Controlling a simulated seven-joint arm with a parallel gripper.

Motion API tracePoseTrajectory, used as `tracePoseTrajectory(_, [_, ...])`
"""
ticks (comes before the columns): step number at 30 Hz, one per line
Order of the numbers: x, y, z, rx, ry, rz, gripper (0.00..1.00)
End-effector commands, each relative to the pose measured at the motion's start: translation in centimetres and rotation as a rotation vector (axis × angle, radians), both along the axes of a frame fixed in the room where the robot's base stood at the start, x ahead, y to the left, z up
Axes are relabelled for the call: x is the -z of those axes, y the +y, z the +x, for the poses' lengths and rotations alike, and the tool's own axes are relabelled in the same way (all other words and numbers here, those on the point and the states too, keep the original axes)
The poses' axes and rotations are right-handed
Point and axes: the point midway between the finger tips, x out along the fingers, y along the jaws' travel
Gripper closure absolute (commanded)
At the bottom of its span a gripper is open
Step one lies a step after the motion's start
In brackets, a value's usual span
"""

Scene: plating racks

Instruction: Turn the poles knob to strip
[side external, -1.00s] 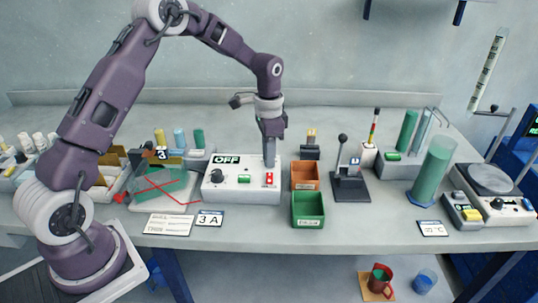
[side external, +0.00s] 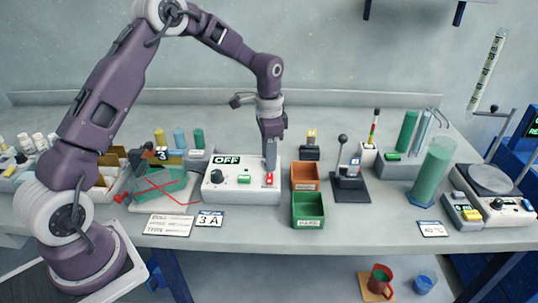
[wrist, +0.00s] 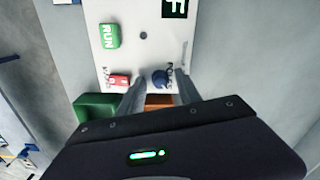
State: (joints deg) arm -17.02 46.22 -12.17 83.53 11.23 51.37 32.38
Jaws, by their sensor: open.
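The white control box (side external: 215,195) stands mid-table with an OFF display, a black dial (side external: 217,175), a green button (side external: 244,180) and a red switch (side external: 269,180). In the wrist view a small dark blue knob (wrist: 160,78) sits on the box face beside the red switch (wrist: 119,79), with the green RUN button (wrist: 111,36) farther along. My gripper (side external: 270,169) points down over the box's right end. In the wrist view its open fingers (wrist: 158,84) are on either side of the knob; contact cannot be told. The knob's markings are too small to read. The side view hides the knob.
An orange bin (side external: 305,185) and a green bin (side external: 308,222) stand just right of the box. A black lever stand (side external: 350,187) is farther right. A tray with red wires (side external: 140,187) lies left. Cards (side external: 209,220) lie in front.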

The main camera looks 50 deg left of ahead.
Motion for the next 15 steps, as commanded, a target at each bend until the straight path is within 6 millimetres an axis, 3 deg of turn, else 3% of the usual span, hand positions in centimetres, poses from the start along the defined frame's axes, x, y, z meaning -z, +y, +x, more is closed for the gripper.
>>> tracePoseTrajectory(2, [-0.4, 0.0, 0.0, 0.000, -0.001, 0.000, 0.59])
tracePoseTrajectory(10, [-5.6, 0.0, 0.1, -0.001, -0.004, 0.000, 0.59])
tracePoseTrajectory(15, [-7.1, 0.0, 0.0, 0.000, -0.001, 0.000, 0.59])
